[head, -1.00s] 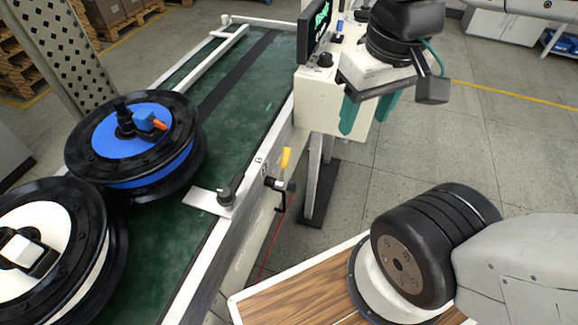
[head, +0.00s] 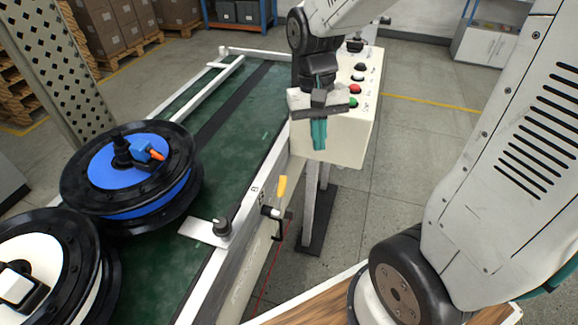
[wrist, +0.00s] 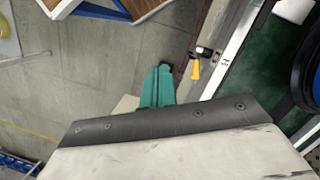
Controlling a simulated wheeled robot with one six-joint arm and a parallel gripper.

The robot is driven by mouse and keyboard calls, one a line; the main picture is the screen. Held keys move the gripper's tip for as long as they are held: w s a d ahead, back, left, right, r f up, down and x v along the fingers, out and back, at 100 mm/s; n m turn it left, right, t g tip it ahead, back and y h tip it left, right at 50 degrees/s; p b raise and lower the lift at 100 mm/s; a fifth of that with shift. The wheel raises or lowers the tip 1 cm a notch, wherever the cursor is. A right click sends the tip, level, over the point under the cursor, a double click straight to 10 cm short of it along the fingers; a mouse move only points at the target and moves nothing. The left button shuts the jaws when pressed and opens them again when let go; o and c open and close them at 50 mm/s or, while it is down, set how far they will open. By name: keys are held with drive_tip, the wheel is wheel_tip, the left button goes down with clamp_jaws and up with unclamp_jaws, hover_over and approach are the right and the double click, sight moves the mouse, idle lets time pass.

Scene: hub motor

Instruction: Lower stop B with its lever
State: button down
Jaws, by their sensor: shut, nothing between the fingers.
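Stop B (head: 203,232) is a pale metal plate with a black knob, reaching from the rail over the belt edge. My gripper (head: 319,146) has teal fingers, shut together and empty. In the head view it appears above and to the right of the lever, in front of the control box. In the wrist view its fingers (wrist: 158,88) are left of the lever, apart from it.
The control box (head: 340,140) with coloured buttons stands on a post behind my gripper. A blue-hubbed wheel (head: 115,165) and a white-hubbed wheel (head: 40,245) sit on the green belt (head: 240,130). A red cable hangs below the lever.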

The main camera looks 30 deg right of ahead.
drive_tip(key=w+d+f+m, duration=0.1)
drive_tip(key=w+f+m, duration=0.3)
drive_tip(key=w, duration=0.3)
drive_tip(key=w+f+m+t, duration=0.1)
drive_tip(key=w+f+m, duration=0.2)
drive_tip(key=w+f, duration=0.3)
drive_tip(key=shift+w+d+m, duration=0.4)
drive_tip(key=shift+w, duration=0.2)
drive_tip(key=s+a+f, duration=0.3)
drive_tip(key=f, duration=0.5)
drive_tip(key=shift+f, duration=0.15)
